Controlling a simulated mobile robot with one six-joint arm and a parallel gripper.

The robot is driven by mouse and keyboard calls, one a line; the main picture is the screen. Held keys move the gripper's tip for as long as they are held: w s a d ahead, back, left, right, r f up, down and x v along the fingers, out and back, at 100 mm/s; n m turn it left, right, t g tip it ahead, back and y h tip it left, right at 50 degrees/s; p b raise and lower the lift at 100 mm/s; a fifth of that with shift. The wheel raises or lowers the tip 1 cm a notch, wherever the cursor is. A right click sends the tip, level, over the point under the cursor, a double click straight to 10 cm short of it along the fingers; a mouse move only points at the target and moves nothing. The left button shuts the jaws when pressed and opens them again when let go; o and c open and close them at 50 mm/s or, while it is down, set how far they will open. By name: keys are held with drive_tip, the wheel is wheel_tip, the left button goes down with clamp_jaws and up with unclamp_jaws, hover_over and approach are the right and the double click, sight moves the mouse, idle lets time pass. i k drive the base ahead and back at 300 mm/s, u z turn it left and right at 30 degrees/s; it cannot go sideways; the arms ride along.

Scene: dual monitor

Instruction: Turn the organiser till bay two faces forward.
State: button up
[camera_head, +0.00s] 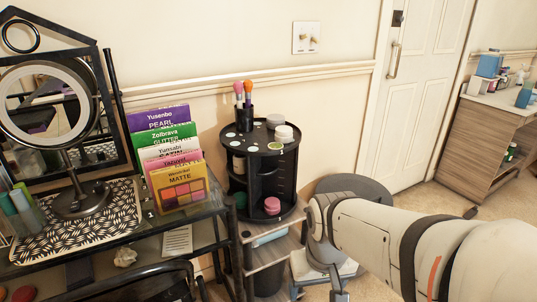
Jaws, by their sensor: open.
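The organiser (285,172) is a black, round, tiered carousel on a small stand right of the glass table. Brushes (243,94) stand in a black cup on its top, beside white and grey jars (283,133) and small round pots. Pink pots (272,205) sit on its lower tier, in an open bay facing me. My gripper (339,284) hangs below the wrist at the bottom edge, only partly shown. It is open, with nothing seen in it.
Upright colour palettes (175,160) stand left of the organiser. A round lit mirror (45,110) and bottles are farther left on the patterned mat (118,215). A dark round stool seat (355,187) is behind my wrist. A door (425,90) and wooden cabinet (495,135) are at right.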

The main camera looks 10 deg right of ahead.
sight(272, 166)
drive_tip(key=z, duration=0.4)
drive_tip(key=k, duration=0.55)
drive_tip(key=u, duration=0.2)
drive_tip(key=i, duration=1)
drive_tip(key=k, duration=0.6)
drive_tip(key=z, duration=0.45)
drive_tip(key=i, duration=1)
drive_tip(key=u, duration=0.2)
